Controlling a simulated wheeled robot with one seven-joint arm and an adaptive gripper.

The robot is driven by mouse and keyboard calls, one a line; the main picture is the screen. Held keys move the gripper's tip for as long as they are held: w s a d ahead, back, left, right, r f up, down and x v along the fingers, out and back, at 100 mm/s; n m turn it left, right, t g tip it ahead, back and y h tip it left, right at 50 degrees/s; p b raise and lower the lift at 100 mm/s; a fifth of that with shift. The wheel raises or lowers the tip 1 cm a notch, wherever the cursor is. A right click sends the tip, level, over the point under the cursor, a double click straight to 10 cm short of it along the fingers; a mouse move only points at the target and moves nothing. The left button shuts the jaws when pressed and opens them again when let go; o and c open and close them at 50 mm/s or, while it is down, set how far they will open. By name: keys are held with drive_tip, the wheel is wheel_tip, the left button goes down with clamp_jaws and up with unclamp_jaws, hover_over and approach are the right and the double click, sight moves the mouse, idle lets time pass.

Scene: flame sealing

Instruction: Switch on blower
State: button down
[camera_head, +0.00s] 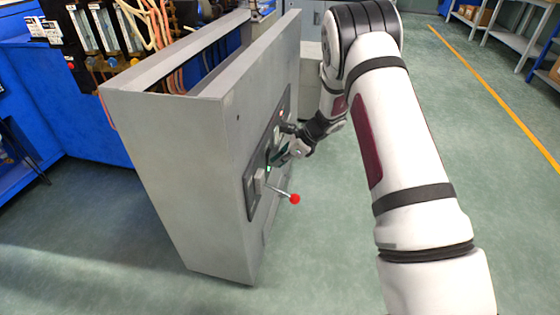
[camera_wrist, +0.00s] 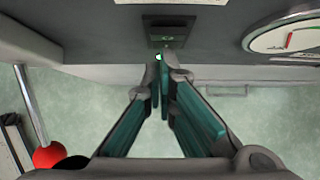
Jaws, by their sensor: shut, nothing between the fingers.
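The grey control cabinet (camera_head: 180,150) stands in the middle of the head view. A dark panel with controls (camera_head: 252,195) is on its right face. My gripper (camera_head: 277,158) is at this panel with its fingers shut and empty. In the wrist view my gripper (camera_wrist: 163,62) has its fingertips together just at a small green-lit button (camera_wrist: 158,57) below a dark switch plate (camera_wrist: 173,30). Whether the tips touch the button I cannot tell. No label naming the blower is readable.
A lever with a red knob (camera_head: 295,199) sticks out of the panel near my gripper; the knob also shows in the wrist view (camera_wrist: 48,157). A round gauge (camera_wrist: 290,36) is at the upper right there. Blue machinery (camera_head: 100,115) stands behind the cabinet. The green floor (camera_head: 320,270) in front is clear.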

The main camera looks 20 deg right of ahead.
drive_tip(key=shift+r, duration=0.15)
drive_tip(key=shift+r+p, duration=0.65)
drive_tip(key=shift+r, duration=0.05)
drive_tip(key=s+d+r+p, duration=0.3)
drive_tip(key=s+d+r, duration=0.2)
drive_tip(key=d, duration=0.5)
drive_tip(key=shift+s+d+r, duration=0.25)
drive_tip(key=shift+s+r, duration=0.1)
drive_tip(key=shift+s, duration=0.1)
